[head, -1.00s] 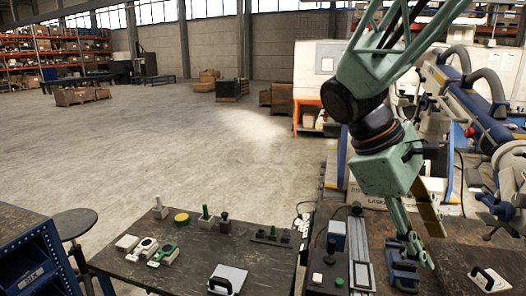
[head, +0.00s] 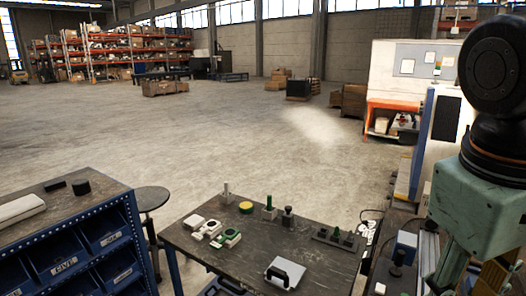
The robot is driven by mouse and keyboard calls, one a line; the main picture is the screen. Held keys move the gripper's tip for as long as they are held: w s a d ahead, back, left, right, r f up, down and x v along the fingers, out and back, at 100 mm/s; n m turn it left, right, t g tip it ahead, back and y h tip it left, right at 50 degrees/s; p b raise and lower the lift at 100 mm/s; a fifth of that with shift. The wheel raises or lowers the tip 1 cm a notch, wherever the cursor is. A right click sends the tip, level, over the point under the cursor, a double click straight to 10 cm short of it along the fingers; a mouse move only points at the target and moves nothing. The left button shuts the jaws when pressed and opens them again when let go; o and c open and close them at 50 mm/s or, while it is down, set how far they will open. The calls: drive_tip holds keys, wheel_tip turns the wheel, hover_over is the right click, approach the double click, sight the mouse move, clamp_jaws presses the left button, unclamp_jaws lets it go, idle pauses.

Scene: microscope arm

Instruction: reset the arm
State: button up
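My arm's dark round joint and pale green wrist stand large at the right edge of the head view. My gripper (head: 468,272) hangs below the wrist at the bottom right. The frame's lower edge cuts off its fingertips, so I cannot tell whether it is open, shut or holding anything. No microscope can be made out.
A dark table (head: 325,262) at bottom centre bears small fixtures and a handled plate (head: 284,273). A blue bin cabinet (head: 78,252) and a round stool (head: 151,199) stand to its left. Open concrete floor (head: 250,140) lies behind. An orange-framed stand (head: 392,107) is at right.

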drive_tip(key=s+a+m+t+y+b, duration=0.1)
drive_tip(key=s+a+t+y, duration=0.1)
drive_tip(key=a, duration=0.6)
drive_tip(key=shift+s+a+f+m+t+b, duration=0.15)
drive_tip(key=shift+s+m+t+b, duration=0.2)
drive_tip(key=shift+m+t, duration=0.05)
idle(0.4)
